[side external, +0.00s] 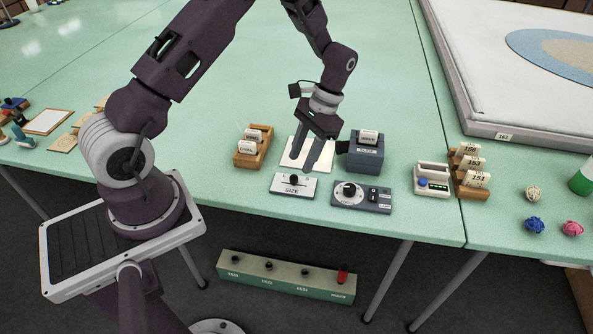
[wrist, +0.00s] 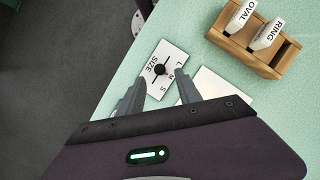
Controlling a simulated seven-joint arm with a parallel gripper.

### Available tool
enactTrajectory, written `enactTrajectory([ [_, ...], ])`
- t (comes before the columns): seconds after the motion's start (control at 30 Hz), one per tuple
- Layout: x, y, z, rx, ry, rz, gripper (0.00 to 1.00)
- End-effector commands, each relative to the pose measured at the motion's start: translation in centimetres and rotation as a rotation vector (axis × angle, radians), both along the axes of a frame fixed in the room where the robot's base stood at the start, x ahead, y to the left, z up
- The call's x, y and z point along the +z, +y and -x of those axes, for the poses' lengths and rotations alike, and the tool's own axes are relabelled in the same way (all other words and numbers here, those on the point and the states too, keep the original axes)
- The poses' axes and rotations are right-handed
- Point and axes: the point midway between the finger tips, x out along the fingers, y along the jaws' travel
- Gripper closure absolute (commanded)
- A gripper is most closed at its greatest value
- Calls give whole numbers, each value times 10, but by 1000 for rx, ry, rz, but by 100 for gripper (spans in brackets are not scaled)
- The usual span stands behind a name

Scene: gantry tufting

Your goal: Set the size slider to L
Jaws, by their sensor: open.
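The size slider (side external: 292,190) is a white plate lettered SIZE on the table's near edge. In the wrist view the plate (wrist: 149,57) shows L, M and S beside a slot. Its round black knob (wrist: 159,69) sits near the middle of the slot, about level with M. The knob (side external: 293,180) also shows in the side view. My gripper (side external: 305,163) is open and empty, pointing down, apart from the knob. In the wrist view its fingertips (wrist: 160,78) appear on either side of the knob, nearer the camera. Part of the plate is hidden behind the fingers.
A wooden rack (side external: 252,155) with OVAL and RING cards stands at the back left. A white sheet (side external: 293,151) lies behind the slider. A dark box (side external: 366,157) and a dial panel (side external: 350,199) stand close on the right. The table's front edge is just below the slider.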

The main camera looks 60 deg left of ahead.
Motion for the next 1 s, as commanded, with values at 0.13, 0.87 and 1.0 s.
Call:
enactTrajectory([
  [0.13, -27, 0, 13, 0, 4, 1, 59],
  [0.87, -43, 0, 18, 1, -1, 0, 100],
  [1.0, -43, 0, 18, 1, -1, 0, 100],
])
